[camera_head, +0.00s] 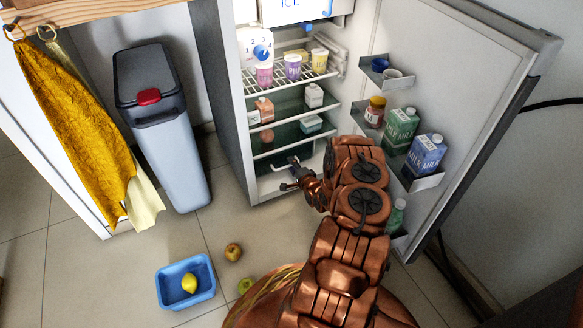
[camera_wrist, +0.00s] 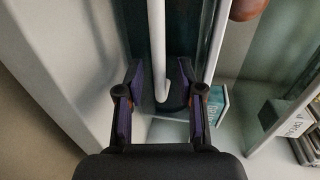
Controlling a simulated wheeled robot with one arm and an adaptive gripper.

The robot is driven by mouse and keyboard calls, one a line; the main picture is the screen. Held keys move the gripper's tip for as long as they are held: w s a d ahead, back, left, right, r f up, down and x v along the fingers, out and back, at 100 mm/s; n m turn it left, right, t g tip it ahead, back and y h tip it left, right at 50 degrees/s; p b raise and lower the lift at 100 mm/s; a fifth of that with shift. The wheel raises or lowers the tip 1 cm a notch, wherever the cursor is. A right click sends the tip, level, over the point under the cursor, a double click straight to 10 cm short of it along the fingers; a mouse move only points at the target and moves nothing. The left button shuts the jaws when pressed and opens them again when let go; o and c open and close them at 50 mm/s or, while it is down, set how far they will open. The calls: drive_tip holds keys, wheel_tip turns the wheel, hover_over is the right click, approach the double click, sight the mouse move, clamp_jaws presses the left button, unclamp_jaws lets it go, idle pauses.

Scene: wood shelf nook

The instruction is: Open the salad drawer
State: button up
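The salad drawer (camera_head: 268,164) is at the bottom of the open fridge (camera_head: 225,90), below the shelves. Its pale bar handle (camera_head: 282,168) shows at the front, partly hidden by my gripper. In the wrist view the handle (camera_wrist: 158,50) is a white bar that curves at its lower end. My gripper (camera_head: 286,181) is at the drawer front. In the wrist view its fingers (camera_wrist: 160,102) are spread apart, one on each side of the handle's curved end, with gaps to both. I cannot tell whether the bar lies deep between the fingers.
The fridge door (camera_head: 450,90) stands open at right, its racks holding milk cartons (camera_head: 427,153) and jars near my arm. A blue tub (camera_head: 170,297) with a lemon (camera_head: 189,283) and loose fruit (camera_head: 233,252) lie on the floor. A grey bin (camera_head: 165,140) stands left.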

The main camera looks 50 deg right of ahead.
drive_tip(key=shift+w+d+f, duration=0.1)
drive_tip(key=shift+w+d, duration=0.05)
drive_tip(key=shift+w, duration=0.25)
clamp_jaws()
idle(0.5)
